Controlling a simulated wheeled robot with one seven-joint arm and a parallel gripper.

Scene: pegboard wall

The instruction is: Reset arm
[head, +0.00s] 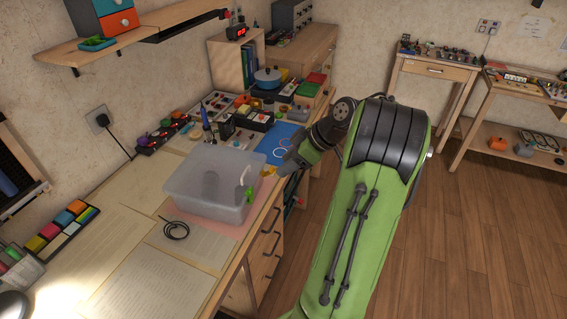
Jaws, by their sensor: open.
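My green arm reaches up from the bottom of the head view and bends left toward the desk. My gripper (271,174) is at the desk's front edge, just right of a translucent plastic bin (205,196). It looks small here, and its fingers are partly hidden by the wrist. I see nothing held in it. A small green item (249,194) is at the bin's right rim, and a pale curved piece shows above it.
The wooden desk (150,222) holds papers, a coiled black cable (176,230), a blue sheet (280,142), electronics and a blue pot (268,78). A shelf (130,38) hangs above. The wooden floor (480,240) to the right is clear.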

